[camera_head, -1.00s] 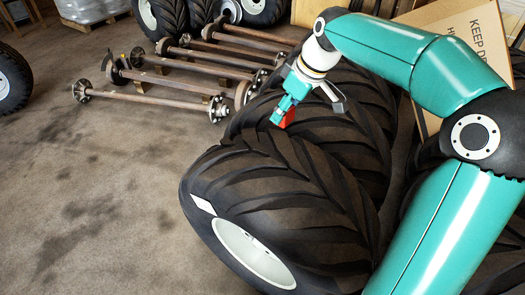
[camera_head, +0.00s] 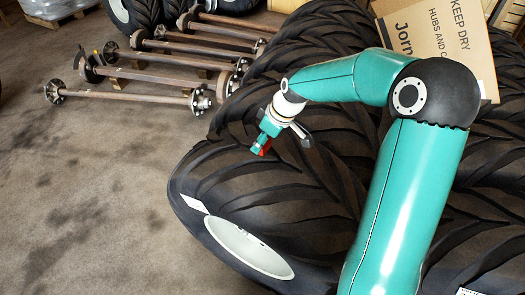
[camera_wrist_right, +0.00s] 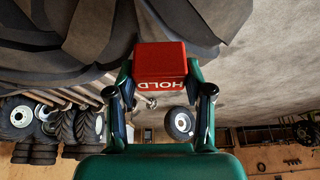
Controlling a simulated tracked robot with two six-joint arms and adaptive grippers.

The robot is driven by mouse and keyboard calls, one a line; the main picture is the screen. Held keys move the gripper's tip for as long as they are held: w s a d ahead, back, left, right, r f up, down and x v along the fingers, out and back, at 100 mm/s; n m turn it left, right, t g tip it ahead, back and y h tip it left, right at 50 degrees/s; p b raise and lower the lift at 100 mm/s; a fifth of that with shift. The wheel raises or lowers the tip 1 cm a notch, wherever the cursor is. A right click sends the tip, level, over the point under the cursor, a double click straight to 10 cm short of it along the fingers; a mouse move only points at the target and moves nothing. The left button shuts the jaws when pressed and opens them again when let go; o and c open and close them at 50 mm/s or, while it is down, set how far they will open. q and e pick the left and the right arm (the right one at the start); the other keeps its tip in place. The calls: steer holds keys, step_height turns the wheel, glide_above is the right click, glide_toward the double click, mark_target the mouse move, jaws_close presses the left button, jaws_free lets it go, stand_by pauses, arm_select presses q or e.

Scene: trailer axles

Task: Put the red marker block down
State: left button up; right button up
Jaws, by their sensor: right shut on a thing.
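The red marker block (camera_wrist_right: 160,62) with the white word HOLD sits between the two fingers of my right gripper (camera_wrist_right: 162,80) in the right wrist view. In the head view only a small red part of the block (camera_head: 266,146) shows at the tip of my right gripper (camera_head: 262,143), which is shut on it. The gripper is in front of the tread of a large black tire (camera_head: 300,185). I cannot tell if the block touches the tire. My left gripper is not in view.
Several rusty axles (camera_head: 140,97) lie on supports at the upper left. A cardboard box (camera_head: 440,40) marked KEEP DRY stands behind my right arm. More large tires fill the right side. The concrete floor (camera_head: 80,190) at the left is bare.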

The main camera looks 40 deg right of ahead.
mark_target(263, 151)
steer(key=shift+f, duration=2.4)
steer(key=o, duration=1.2)
steer(key=shift+c, duration=0.2)
steer(key=shift+r, duration=0.15)
steer(key=v, duration=1.2)
steer(key=shift+b, duration=0.3)
steer(key=shift+s, duration=0.1)
